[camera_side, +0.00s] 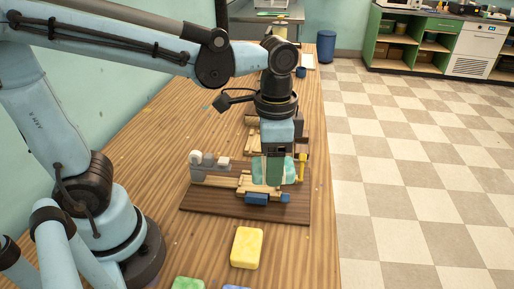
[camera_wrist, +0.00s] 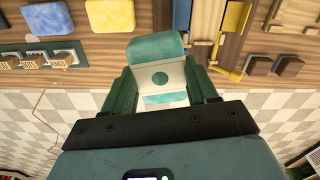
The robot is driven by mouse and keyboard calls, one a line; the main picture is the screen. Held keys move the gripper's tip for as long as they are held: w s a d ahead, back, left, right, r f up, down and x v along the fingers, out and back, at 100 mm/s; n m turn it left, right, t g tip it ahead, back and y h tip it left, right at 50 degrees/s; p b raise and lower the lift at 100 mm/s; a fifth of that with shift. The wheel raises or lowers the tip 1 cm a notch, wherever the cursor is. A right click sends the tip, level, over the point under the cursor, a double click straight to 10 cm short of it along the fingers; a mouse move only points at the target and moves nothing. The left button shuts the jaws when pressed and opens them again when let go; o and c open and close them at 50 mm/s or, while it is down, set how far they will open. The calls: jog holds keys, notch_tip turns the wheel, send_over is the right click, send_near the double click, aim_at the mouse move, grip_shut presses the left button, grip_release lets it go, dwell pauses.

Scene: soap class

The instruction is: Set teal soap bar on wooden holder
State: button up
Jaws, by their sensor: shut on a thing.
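The teal soap bar (camera_side: 259,172) is between the fingers of my gripper (camera_side: 274,172) in the side view, over the brown board. In the wrist view the teal soap bar (camera_wrist: 156,46) has a pale band with a teal dot, and the green fingers of my gripper (camera_wrist: 162,88) close on its two sides.
The dark brown board (camera_side: 220,205) carries grey parts (camera_side: 208,163) at left, blue blocks (camera_side: 257,199) at the front and a yellow post (camera_side: 302,166) at right. A yellow soap bar (camera_side: 247,247) and a green one (camera_side: 188,284) lie in front of the board.

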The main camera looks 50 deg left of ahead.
jog(key=w+a+f+n, duration=0.2)
jog(key=w+a+n, duration=0.3)
jog(key=a, duration=0.2)
jog(key=w+a+f+n, duration=0.1)
jog(key=w+a+n, duration=0.4)
jog(key=a, duration=0.3)
jog(key=w+a+f+n, duration=0.2)
jog(key=w+a+n, duration=0.3)
jog(key=a, duration=0.3)
jog(key=shift+f+n, duration=0.35)
jog(key=shift+n, duration=0.05)
jog(key=shift+f, duration=2.7)
jog(key=shift+f, duration=0.55)
jog(key=o, duration=1.2)
jog(key=shift+o, duration=0.2)
